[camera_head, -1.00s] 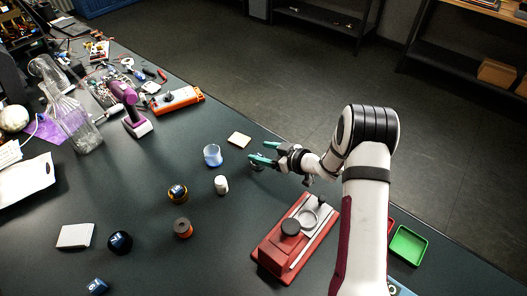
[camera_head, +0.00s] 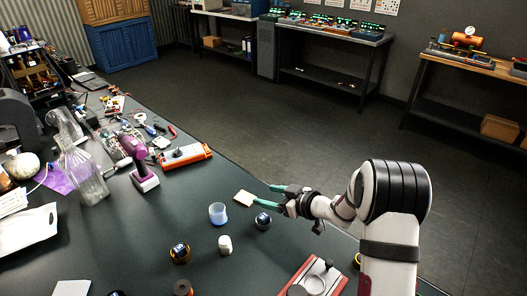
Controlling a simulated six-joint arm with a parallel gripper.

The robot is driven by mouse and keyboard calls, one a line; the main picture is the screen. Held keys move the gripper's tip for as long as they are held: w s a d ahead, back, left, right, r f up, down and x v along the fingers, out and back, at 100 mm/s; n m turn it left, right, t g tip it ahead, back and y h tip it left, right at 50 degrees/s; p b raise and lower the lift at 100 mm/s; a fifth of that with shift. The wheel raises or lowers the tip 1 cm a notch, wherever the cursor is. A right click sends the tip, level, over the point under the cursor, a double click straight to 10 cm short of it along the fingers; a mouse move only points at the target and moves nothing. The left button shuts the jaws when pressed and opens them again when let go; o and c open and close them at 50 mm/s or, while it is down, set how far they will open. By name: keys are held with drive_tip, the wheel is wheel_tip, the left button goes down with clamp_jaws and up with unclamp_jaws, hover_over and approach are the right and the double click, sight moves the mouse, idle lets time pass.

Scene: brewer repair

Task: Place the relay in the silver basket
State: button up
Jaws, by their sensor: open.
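My gripper (camera_head: 268,195), with two teal fingers, is open and empty above the table, pointing left. A small dark round part with a pale band (camera_head: 262,221) stands on the table just below the fingers, apart from them. A black part with a yellow band (camera_head: 180,253) stands further left. I cannot tell for certain which part is the relay. A red fixture (camera_head: 288,278) with a metal ring (camera_head: 315,285) is cut off by the bottom edge. I cannot identify a silver basket in this view.
The dark table (camera_head: 130,230) has free room centre-left.

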drive_tip(key=s+d+r+m+t+h, duration=0.2)
drive_tip(key=d+r+m+h, duration=0.4)
drive_tip(key=d+r+h, duration=0.2)
drive_tip(key=s+d+r+m+g+h, duration=0.2)
drive_tip(key=s+d, duration=0.1)
drive_tip(key=s, duration=0.3)
drive_tip(key=s+a+m+g+y, duration=0.1)
drive_tip(key=s+a+m+g, duration=0.2)
drive_tip(key=s, duration=1.3)
drive_tip(key=s+a+m+g+y, duration=0.1)
drive_tip(key=s+a+m+g, duration=0.2)
drive_tip(key=s, duration=1.3)
drive_tip(key=a+g, duration=0.3)
drive_tip(key=shift+s+a+f+y, duration=0.2)
drive_tip(key=shift+f+y, duration=0.05)
drive_tip(key=shift+y, duration=0.15)
